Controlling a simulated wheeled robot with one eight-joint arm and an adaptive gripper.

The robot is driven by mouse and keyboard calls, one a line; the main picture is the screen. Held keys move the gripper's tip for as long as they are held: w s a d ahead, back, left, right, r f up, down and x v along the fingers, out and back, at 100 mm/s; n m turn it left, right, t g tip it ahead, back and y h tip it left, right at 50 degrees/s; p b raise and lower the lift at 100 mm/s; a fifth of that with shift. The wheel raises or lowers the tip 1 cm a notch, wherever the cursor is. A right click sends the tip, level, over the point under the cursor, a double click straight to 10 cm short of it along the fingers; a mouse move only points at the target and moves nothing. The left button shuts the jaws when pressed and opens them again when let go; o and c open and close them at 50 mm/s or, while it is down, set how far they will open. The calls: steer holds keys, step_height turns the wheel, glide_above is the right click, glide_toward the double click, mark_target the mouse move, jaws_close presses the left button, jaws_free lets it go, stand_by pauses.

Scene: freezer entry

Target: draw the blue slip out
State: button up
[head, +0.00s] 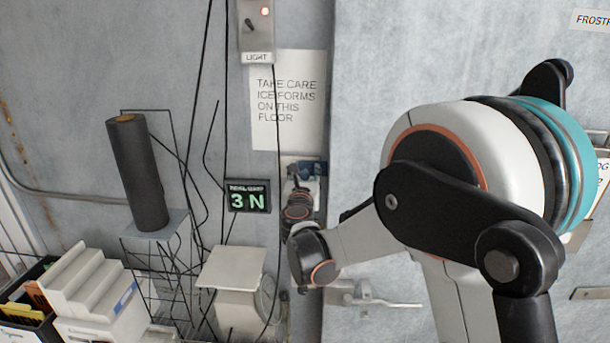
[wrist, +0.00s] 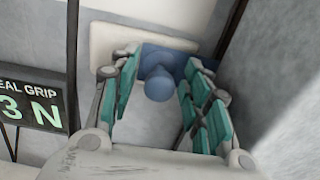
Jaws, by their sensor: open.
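The blue slip (wrist: 158,82) shows in the wrist view as a blue piece with a rounded knob facing me, in front of a pale plate (wrist: 110,42) on the wall. My gripper (wrist: 160,72) is open, with its teal-padded fingers on either side of the blue piece. Gaps show between the pads and the knob, so I see no grip on it. In the head view the blue piece (head: 318,169) is small and partly hidden by my gripper (head: 303,180) at the wall beside the door edge.
A display reading 3 N (head: 248,196) hangs left of my gripper. Black cables (head: 225,130) run down the wall. A wire rack holds a dark roll (head: 138,172); pale bins (head: 95,290) stand at lower left. A door handle (head: 375,298) lies below my arm.

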steer(key=shift+c, duration=0.4)
jaws_close()
steer(key=shift+a+b, duration=1.55)
steer(key=shift+a, duration=1.1)
steer(key=shift+o, duration=0.4)
jaws_free()
steer(key=s, duration=1.2)
steer(key=shift+a, duration=0.15)
